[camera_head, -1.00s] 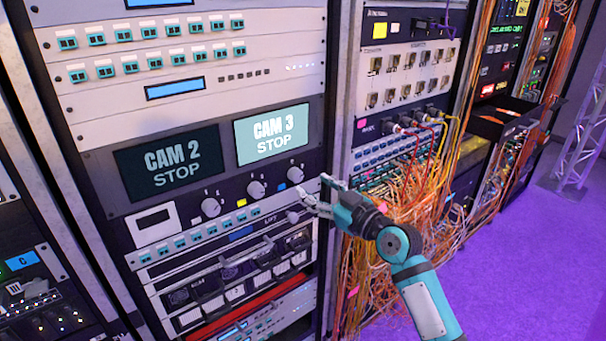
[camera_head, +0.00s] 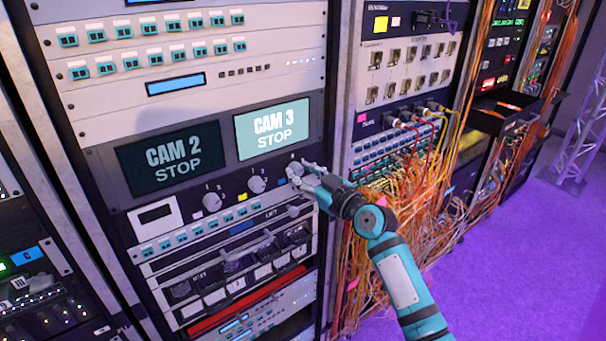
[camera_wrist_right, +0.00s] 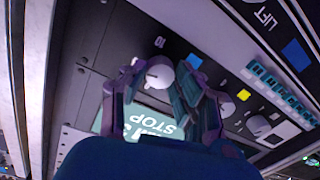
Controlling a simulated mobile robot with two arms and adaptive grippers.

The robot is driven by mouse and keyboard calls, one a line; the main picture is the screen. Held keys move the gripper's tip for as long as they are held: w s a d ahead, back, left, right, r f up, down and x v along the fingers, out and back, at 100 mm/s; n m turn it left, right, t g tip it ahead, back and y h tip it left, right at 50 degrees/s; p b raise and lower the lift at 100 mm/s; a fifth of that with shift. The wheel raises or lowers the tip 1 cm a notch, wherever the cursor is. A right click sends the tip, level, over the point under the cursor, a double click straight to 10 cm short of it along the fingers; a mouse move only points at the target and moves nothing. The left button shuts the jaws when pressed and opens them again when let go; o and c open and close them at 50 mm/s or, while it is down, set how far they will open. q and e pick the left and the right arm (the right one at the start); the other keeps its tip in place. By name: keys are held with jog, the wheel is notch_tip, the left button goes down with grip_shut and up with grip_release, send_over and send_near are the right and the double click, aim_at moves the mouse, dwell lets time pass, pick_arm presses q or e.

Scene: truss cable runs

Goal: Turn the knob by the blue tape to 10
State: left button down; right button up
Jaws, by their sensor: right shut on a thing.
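The white knob (camera_head: 293,170) at the right end of a row of three sits below the lit CAM 3 screen (camera_head: 271,132). It also shows in the right wrist view (camera_wrist_right: 158,73), near a printed 10. A small piece of blue tape (camera_wrist_right: 194,61) is beside it on the dark panel; it also shows in the head view (camera_head: 282,190). My right gripper (camera_head: 300,175) is at this knob, with its fingers on both sides, shut on it. The knob's exact pointer setting is too small to read. My left gripper is not in view.
Two more white knobs (camera_head: 212,201) (camera_head: 257,184) stand to the left, the nearer with yellow tape (camera_head: 242,197) beside it. Orange cables (camera_head: 400,215) hang thickly at the right rack. The purple floor is open at right.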

grip_shut()
jog(key=m+b, duration=0.1)
jog(key=m, duration=0.1)
jog(key=shift+m, duration=0.4)
jog(key=m, duration=0.3)
jog(key=shift+m, duration=0.4)
jog(key=m, duration=0.3)
jog(key=shift+m+t, duration=0.3)
jog(key=m+p, duration=0.1)
jog(key=m, duration=0.4)
jog(key=shift+p, duration=0.35)
